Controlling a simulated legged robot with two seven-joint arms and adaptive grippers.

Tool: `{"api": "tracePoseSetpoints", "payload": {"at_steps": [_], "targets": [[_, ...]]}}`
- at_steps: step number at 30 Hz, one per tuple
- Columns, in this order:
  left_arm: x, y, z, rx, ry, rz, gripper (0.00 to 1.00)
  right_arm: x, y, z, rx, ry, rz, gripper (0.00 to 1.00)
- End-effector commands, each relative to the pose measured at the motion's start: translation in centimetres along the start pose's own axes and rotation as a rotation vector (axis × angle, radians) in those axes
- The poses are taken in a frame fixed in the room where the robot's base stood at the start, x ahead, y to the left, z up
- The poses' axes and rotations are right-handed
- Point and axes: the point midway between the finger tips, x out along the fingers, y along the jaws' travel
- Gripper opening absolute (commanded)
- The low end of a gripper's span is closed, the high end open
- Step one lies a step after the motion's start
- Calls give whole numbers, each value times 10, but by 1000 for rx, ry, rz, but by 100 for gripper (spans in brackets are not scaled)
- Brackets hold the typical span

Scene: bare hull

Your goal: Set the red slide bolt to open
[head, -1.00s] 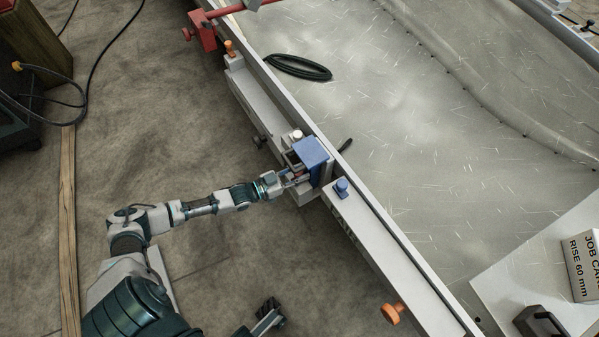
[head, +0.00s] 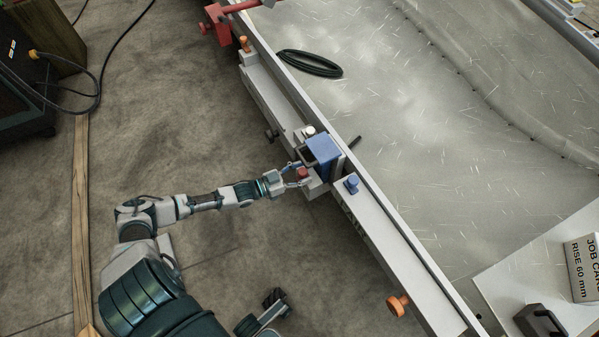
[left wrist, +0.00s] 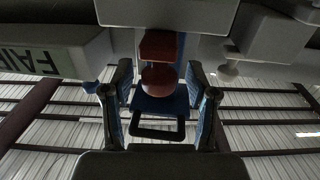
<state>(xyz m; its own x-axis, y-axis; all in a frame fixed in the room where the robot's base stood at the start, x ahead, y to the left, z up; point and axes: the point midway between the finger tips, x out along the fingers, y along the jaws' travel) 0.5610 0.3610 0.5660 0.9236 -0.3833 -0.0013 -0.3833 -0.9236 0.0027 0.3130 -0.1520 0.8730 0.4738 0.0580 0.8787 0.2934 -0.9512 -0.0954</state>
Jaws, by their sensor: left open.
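The red slide bolt's knob (head: 303,172) sits at the near side of a blue block (head: 322,149) on the pale rail. My left gripper (head: 297,175) is open, with its fingertips close by the knob. In the left wrist view, the round red knob (left wrist: 160,79) lies between my spread left fingers (left wrist: 162,108), with a gap on each side. A red block (left wrist: 160,46) shows just beyond it. The bolt's far part is hidden, and I cannot tell its setting. A dark gripper, apparently my right (head: 274,298), shows at the bottom of the head view; its jaws are unclear.
A blue knob (head: 351,184) and an orange knob (head: 398,305) stand along the rail. A red clamp (head: 218,24) is at its far end. A coiled black cable (head: 309,63) lies on the metal panel. The floor left of the rail is clear around my arm.

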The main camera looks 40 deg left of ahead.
Motion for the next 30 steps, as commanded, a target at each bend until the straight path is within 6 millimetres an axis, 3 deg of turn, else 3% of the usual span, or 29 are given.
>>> {"api": "tracePoseSetpoints", "payload": {"at_steps": [5, 18, 24, 30], "targets": [[-14, 0, 2, -1, -3, -1, 58, 0, 1, -3, 0, 4, 1, 40], [-101, -2, 4, -4, -6, 1, 58, 0, 0, -2, 0, 3, 0, 40], [-118, -2, 3, -3, -2, 0, 58, 0, 1, -2, 0, 3, 1, 40], [-121, -2, 3, -3, 0, 0, 58, 0, 1, -2, 0, 3, 0, 40]]}}
